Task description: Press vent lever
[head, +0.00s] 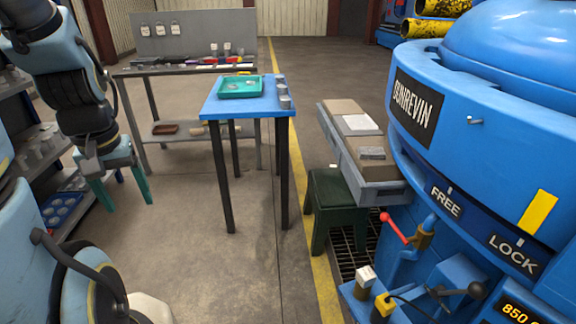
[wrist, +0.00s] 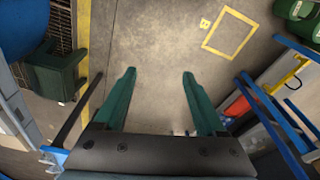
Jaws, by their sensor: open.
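The blue furnace (head: 450,110) stands at the right of the head view. A lever with a red handle (head: 395,228) is on a brass valve and blue pipe at its lower front. A second lever with a black knob (head: 470,291) is below and to the right. No label shows which one is the vent lever. My gripper (head: 124,193) is at the left of the head view, far from both levers, with its green fingers apart and pointing down. In the wrist view my gripper (wrist: 159,73) is open and empty over bare floor; neither lever can be made out there.
A blue-topped table (head: 213,108) with a green tray (head: 241,94) stands between my arm and the furnace. A dark green stool (head: 335,205) stands by the furnace, near a floor grate (head: 352,262). A shelf (head: 40,165) is at the left.

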